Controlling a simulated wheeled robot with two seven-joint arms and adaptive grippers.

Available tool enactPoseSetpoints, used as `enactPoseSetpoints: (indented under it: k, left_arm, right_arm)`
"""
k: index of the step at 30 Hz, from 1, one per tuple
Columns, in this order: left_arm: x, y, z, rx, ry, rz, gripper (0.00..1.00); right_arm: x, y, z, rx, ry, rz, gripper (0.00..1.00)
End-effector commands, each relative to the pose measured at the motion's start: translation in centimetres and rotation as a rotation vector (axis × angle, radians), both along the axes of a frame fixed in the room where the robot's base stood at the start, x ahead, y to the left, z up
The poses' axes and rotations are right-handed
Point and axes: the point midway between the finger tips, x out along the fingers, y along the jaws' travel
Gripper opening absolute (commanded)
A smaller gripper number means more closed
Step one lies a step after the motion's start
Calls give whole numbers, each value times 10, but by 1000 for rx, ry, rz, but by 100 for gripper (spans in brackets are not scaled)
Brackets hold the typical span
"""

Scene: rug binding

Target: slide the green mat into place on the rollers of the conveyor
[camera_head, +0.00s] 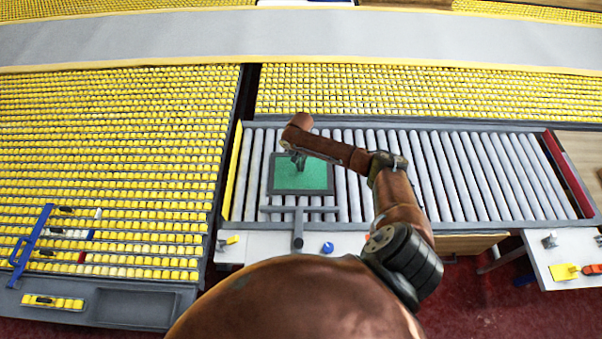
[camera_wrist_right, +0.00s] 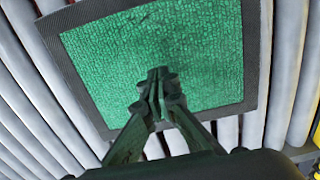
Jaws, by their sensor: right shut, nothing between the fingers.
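The green mat (camera_head: 290,179) with a dark border lies on the grey rollers (camera_head: 435,175) at the left part of the conveyor. In the right wrist view the mat (camera_wrist_right: 205,55) fills the upper middle and lies slightly turned against the rollers (camera_wrist_right: 30,110). My right gripper (camera_head: 299,160) is over the mat's upper part. In the wrist view its fingertips (camera_wrist_right: 157,78) are together with nothing between them, in front of the mat's surface; whether they touch it I cannot tell. My left gripper is not in view.
A grey T-shaped bar (camera_head: 298,225) stands at the conveyor's near edge, just below the mat. A yellow guide (camera_head: 233,172) edges the left end and a red one (camera_head: 567,172) the right. A blue knob (camera_head: 327,248) sits in front. The rollers to the right are bare.

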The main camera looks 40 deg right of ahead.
Motion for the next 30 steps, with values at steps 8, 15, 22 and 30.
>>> enactPoseSetpoints:
  k: [8,15,22,30]
  left_arm:
    - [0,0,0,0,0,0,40]
    - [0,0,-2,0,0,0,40]
    - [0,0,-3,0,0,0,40]
    - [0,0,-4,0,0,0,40]
  right_arm:
    - [0,0,0,0,0,0,0]
    - [0,0,-5,0,0,0,0]
    - [0,0,-9,0,0,0,0]
    - [0,0,-14,0,0,0,0]
